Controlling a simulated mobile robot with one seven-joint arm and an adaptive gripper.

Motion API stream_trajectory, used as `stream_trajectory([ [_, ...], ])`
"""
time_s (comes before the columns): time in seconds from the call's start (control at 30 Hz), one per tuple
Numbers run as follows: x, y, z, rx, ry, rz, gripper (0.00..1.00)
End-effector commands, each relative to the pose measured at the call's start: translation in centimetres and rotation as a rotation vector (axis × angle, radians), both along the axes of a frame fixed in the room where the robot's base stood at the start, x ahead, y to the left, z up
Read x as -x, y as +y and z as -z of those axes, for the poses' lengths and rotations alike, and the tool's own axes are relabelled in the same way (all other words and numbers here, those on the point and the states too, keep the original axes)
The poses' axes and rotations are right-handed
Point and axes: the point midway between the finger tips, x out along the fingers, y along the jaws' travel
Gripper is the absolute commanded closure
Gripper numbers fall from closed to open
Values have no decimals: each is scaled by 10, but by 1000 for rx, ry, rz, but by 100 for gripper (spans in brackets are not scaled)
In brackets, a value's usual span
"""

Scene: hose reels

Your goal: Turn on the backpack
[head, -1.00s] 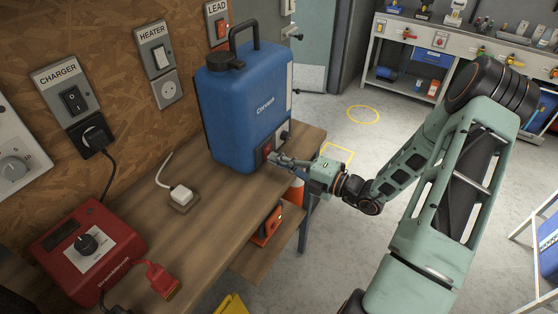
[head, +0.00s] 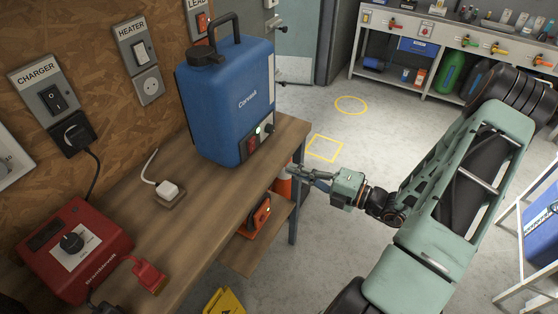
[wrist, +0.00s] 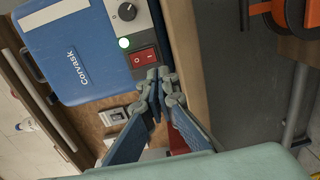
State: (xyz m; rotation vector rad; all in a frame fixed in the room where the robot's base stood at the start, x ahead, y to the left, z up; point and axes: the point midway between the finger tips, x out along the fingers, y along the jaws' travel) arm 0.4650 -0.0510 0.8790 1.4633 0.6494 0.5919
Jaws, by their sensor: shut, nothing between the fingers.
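The backpack is a blue tank (head: 225,105) with a black cap and handle, upright on the wooden bench. Its front panel has a red rocker switch (head: 252,145), a black knob and a small lit lamp (head: 258,131).
Wall switches (head: 55,98) line the board behind. An orange device (head: 255,217) sits on the lower shelf.

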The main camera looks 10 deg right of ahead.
Motion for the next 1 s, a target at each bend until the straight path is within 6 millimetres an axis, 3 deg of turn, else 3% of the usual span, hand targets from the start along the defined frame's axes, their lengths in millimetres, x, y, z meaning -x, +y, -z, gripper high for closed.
stream_trajectory([
  [0.13, 14, -15, 3, 0, 0, 2, 100],
  [0.4, 21, -21, 4, -1, 1, 0, 100],
  [0.83, 21, -20, 3, 3, -1, -4, 100],
  [1.0, 24, -2, 3, 102, -32, -120, 100],
])
